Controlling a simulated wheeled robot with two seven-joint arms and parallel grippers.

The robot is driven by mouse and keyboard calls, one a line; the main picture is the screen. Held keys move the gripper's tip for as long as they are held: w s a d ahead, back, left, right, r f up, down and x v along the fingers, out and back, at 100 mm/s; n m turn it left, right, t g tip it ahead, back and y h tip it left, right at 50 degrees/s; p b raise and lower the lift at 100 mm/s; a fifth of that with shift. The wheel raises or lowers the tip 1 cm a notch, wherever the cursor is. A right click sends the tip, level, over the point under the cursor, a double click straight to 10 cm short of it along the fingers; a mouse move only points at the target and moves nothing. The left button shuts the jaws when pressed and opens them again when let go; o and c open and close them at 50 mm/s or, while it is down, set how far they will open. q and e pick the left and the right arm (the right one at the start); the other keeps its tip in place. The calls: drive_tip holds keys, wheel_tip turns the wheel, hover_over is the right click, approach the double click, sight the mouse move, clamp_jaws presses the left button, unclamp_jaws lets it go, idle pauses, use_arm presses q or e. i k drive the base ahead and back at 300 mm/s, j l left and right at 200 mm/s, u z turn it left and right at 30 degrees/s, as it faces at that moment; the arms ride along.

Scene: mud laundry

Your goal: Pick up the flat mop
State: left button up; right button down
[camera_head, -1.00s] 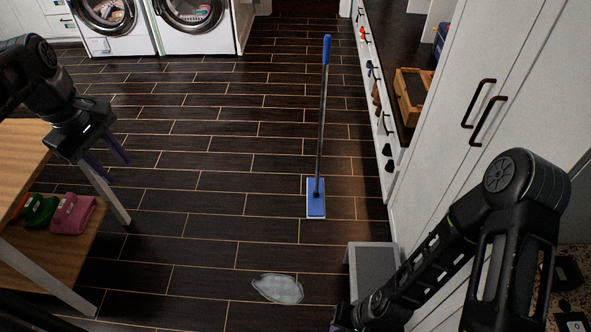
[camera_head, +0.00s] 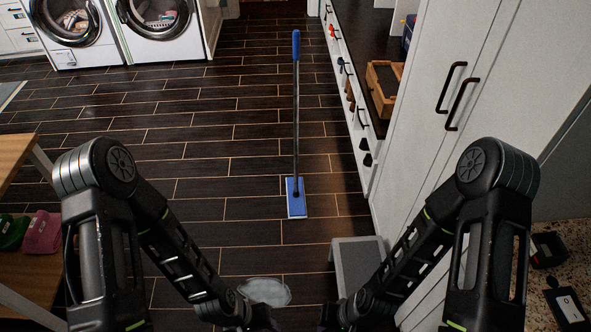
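The flat mop (camera_head: 296,120) stands upright on the dark floor ahead, near the middle of the head view. It has a blue grip at the top, a grey pole and a flat blue head (camera_head: 296,207) on the floor. Both my arms are folded low in front of me, well short of the mop. The fingers of both grippers are hidden at or below the bottom edge of the view.
A grey step stool (camera_head: 357,267) stands at the right, beside the white cabinet (camera_head: 440,130). A pale puddle (camera_head: 265,291) lies near me. A wooden table (camera_head: 25,155) is at left. Washing machines (camera_head: 155,25) stand at the back. Floor around the mop is clear.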

sight(297, 201)
drive_tip(key=u, duration=0.95)
drive_tip(key=i, duration=4.45)
drive_tip(key=j+z, duration=0.15)
drive_tip(key=z, duration=3.65)
